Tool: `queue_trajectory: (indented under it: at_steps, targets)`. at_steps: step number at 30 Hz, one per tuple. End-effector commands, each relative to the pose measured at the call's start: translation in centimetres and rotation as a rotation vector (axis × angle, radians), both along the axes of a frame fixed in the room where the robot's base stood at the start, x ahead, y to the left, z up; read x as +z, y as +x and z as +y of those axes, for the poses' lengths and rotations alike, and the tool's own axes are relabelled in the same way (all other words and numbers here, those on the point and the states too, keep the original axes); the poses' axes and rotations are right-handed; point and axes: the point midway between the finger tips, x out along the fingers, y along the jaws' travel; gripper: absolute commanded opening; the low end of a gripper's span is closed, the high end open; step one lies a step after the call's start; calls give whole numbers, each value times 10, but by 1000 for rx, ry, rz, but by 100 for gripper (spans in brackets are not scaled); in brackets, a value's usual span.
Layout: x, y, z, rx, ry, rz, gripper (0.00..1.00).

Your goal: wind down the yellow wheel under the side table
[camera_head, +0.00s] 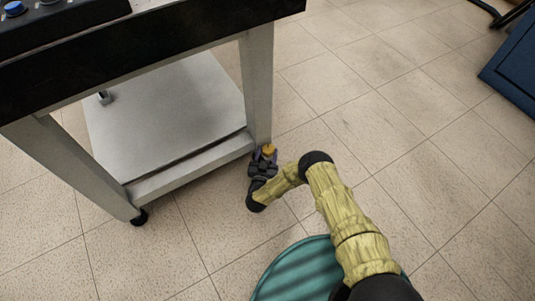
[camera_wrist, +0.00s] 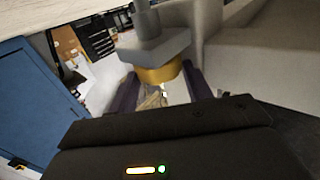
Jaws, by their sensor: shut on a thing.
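The yellow wheel (camera_wrist: 158,73) sits under a grey foot at the bottom of a side table leg. It also shows as a small yellow patch in the head view (camera_head: 269,149), at the foot of the near right leg. My gripper (camera_wrist: 160,92) is shut on the wheel, with one dark finger on each side of it. In the head view my gripper (camera_head: 265,157) is low by the floor at that leg. The side table (camera_head: 258,85) has a dark top edge and pale grey legs. The fingertips are partly hidden behind the wheel.
A lower shelf (camera_head: 165,115) spans between the table legs, left of my gripper. A black foot (camera_head: 139,217) stands under the front left leg. A blue panel (camera_head: 515,65) is at the far right. The tiled floor right of the table is clear.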

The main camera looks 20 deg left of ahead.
Motion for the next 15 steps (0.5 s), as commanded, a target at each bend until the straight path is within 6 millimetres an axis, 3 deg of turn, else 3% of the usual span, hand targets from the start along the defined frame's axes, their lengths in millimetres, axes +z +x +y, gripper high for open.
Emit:
queue_trajectory:
  at_steps: [2,3,5,15]
  targets:
    - [1,2,-1,-3,0,-2,27]
    - [1,2,-1,-3,1,-2,57]
    - [1,2,-1,-2,1,-2,69]
    - [1,1,3,7,3,-1,71]
